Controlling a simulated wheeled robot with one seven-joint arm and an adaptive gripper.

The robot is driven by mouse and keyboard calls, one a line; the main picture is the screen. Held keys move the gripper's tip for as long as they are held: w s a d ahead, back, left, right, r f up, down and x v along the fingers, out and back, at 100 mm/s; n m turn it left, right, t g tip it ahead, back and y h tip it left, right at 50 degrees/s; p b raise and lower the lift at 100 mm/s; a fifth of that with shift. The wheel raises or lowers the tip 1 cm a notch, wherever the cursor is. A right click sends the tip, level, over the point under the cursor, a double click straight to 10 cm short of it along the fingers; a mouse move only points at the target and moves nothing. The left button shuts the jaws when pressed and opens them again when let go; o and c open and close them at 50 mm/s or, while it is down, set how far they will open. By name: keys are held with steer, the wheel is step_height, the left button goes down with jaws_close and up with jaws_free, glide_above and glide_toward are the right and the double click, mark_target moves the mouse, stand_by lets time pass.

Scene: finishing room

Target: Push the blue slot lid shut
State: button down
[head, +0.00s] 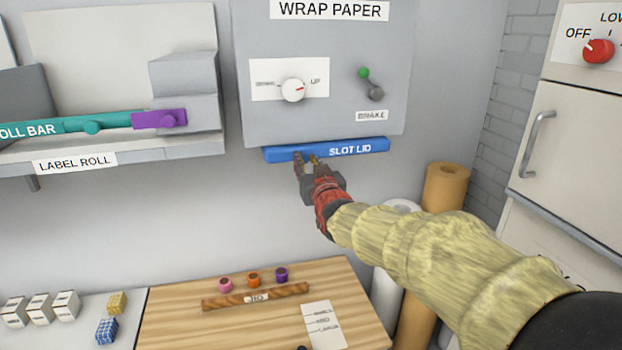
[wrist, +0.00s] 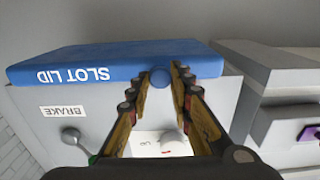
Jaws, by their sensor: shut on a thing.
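The blue slot lid (head: 358,148) is a long bar with white lettering along the bottom edge of the grey wrap paper panel (head: 330,115). In the wrist view, the lid (wrist: 115,62) appears upside down, and a round blue knob (wrist: 160,77) stands out from its edge. My gripper (head: 308,159) reaches up from below right to the left half of the lid. In the wrist view, my gripper (wrist: 160,80) has its two fingers on either side of the knob, shut on it. The fingers hide part of the lid's left half in the head view.
The panel carries a white dial (head: 293,90) and a green-tipped brake lever (head: 370,84). The label roll shelf (head: 120,151) is at left. Paper rolls (head: 446,183) stand at right beside a cabinet (head: 570,150). A wooden board (head: 190,325) lies below; the wall between is clear.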

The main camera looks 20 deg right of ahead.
steer(key=shift+w+f, duration=0.15)
steer(key=shift+w, duration=0.25)
steer(key=shift+s+r, duration=0.1)
steer(key=shift+r, duration=0.15)
steer(key=c, duration=2)
jaws_free()
steer(key=shift+o, duration=0.8)
steer(key=shift+w+f, duration=0.1)
steer(key=shift+w, duration=0.2)
steer(key=shift+o, duration=1.3)
steer(key=shift+s, duration=0.15)
